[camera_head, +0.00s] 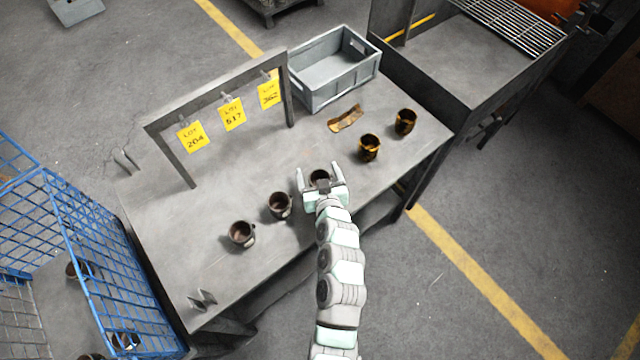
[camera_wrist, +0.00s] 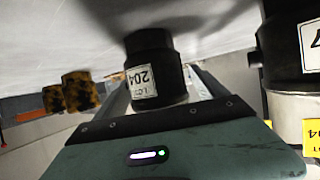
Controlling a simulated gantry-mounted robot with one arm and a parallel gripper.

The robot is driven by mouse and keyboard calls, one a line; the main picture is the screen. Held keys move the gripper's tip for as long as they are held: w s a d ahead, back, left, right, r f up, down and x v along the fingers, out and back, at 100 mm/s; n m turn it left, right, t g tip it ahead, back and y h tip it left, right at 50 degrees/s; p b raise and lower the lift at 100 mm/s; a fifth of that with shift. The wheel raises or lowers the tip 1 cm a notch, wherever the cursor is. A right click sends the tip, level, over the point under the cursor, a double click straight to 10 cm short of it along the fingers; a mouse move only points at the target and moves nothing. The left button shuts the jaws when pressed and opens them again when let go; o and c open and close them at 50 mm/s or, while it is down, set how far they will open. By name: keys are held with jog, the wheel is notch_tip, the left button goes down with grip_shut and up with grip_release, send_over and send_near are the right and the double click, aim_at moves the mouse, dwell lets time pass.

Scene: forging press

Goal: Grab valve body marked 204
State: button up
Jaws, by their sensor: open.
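The valve body marked 204 (camera_wrist: 148,62) is dark with a white label, which appears upside down in the wrist view. It stands between the two open fingers of my gripper, and a gap seems to show on each side of it. In the head view my gripper (camera_head: 318,172) is at the front part of the table, with its fingers on either side of this dark valve body (camera_head: 320,177). The gripper partly hides the body there.
Two dark valve bodies (camera_head: 280,205) (camera_head: 242,234) stand to the left on the table. Two rusty-yellow ones (camera_head: 369,148) (camera_head: 405,122) stand to the right, near a bent scrap piece (camera_head: 346,119). A grey crate (camera_head: 333,68) and a frame with yellow tags (camera_head: 232,114) stand behind.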

grip_shut()
dwell(0.8)
jog(key=shift+r, duration=0.1)
